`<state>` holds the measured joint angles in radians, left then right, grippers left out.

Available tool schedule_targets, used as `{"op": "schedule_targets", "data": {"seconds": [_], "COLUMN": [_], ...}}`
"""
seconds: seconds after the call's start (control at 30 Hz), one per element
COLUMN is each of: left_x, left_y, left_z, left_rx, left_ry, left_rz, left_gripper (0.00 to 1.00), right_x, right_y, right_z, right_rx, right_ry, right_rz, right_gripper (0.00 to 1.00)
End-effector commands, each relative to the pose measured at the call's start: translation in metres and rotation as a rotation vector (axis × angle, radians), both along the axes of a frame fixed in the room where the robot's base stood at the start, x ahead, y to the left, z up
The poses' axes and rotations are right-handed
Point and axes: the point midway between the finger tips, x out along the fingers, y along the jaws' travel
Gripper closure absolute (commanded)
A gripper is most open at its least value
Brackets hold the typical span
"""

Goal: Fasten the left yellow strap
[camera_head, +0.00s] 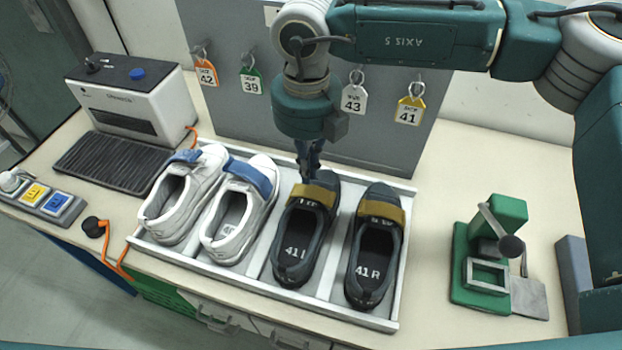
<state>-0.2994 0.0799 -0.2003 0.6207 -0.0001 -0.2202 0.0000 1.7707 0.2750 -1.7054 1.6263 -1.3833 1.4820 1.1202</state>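A dark shoe marked 41 L (293,255) lies in a white tray (254,281), its toe pointing to the back. Its yellow strap (314,194) lies across the top of the shoe. A second dark shoe, marked 41 R (369,280), is to its right, with its own yellow strap (381,208). My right gripper (309,174) points down at the toe end of the 41 L shoe, just behind the yellow strap. Its fingertips look close together, and I cannot tell whether they touch the strap. My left gripper is out of view.
White shoes with blue straps (250,177) fill the left of the tray. A grey panel (236,112) with hanging number tags stands behind. A printer-like machine (137,103) stands at the left, a green press (480,262) at the right. The table between tray and press is clear.

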Motion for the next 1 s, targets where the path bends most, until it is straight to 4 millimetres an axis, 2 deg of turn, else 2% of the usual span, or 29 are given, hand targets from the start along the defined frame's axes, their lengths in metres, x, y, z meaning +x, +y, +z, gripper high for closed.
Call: {"op": "schedule_targets", "data": {"seconds": [0.03, 0.5, 0.67, 1.0], "left_x": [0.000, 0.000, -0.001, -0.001], "left_y": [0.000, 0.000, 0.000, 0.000], "left_z": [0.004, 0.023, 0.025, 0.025], "left_rx": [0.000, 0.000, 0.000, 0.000], "left_ry": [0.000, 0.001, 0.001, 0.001], "left_rz": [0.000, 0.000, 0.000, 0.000], "left_gripper": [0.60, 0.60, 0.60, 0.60], "right_x": [0.000, 0.000, 0.000, 0.000], "right_y": [0.000, 0.000, 0.000, 0.000], "right_z": [0.008, 0.054, 0.060, 0.060], "right_rx": [0.000, 0.000, 0.000, 0.000], "right_ry": [-0.001, 0.000, 0.001, 0.001], "right_rz": [-0.001, -0.001, -0.001, 0.000], "right_gripper": [1.00, 1.00, 1.00, 1.00]}}
